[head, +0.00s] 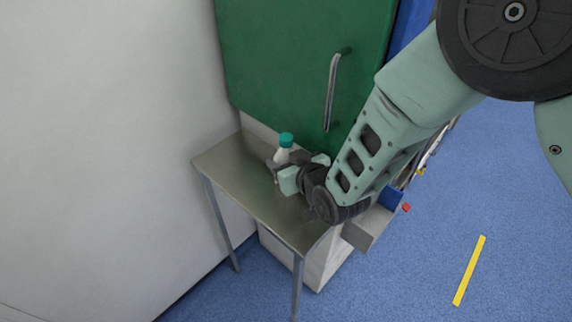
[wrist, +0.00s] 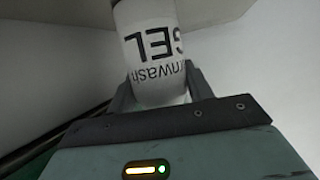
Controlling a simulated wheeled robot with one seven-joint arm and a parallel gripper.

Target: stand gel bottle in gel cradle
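The gel bottle (head: 281,156), white with a teal cap, is upright over the steel side table in the head view. In the wrist view the bottle (wrist: 155,60) fills the space between the fingers, its black lettering upside down. My gripper (head: 282,172) has a finger on each side of the bottle, with no clear gap, and looks shut on it. The gripper hides the bottle's lower part in the head view, so I cannot tell whether its base touches the table. I cannot make out the gel cradle.
The steel table (head: 223,160) stands against a pale wall and a green door or panel (head: 290,60) with a metal handle (head: 333,90). A grey bin (head: 372,228) and a blue box (head: 391,197) are right of the table. The table's left part is bare.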

